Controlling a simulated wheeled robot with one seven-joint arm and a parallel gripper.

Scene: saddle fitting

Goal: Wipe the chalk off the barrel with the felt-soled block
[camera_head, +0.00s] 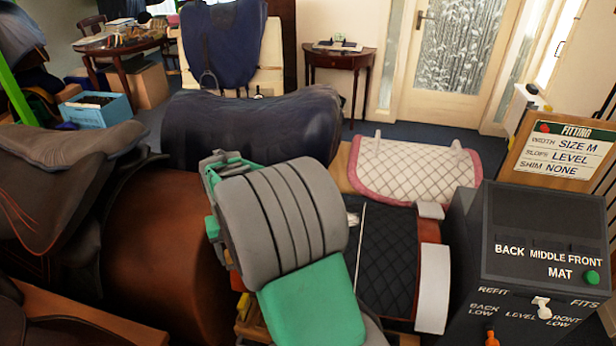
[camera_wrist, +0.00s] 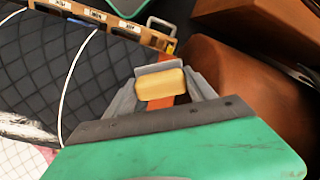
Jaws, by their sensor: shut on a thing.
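My gripper (camera_wrist: 160,85) is shut on a tan-yellow block (camera_wrist: 160,84) held between its grey fingers in the wrist view. The block's underside is hidden, so I cannot see the felt. In the head view my grey and green arm hides the gripper and block. A black quilted pad (camera_head: 388,262) lies below and to the right of my arm, with a thin white line along it; it also fills the left of the wrist view (camera_wrist: 50,70). An orange-brown surface (camera_head: 429,236) shows at its edge, perhaps the barrel. I cannot make out chalk for certain.
A brown rounded body (camera_head: 165,285) bearing a dark saddle (camera_head: 70,180) stands at left. A dark blue covered form (camera_head: 255,122) is behind my arm. A white quilted pad with pink trim (camera_head: 415,170) lies beyond. A dark control box (camera_head: 535,250) stands close at right, below a fitting board (camera_head: 567,150).

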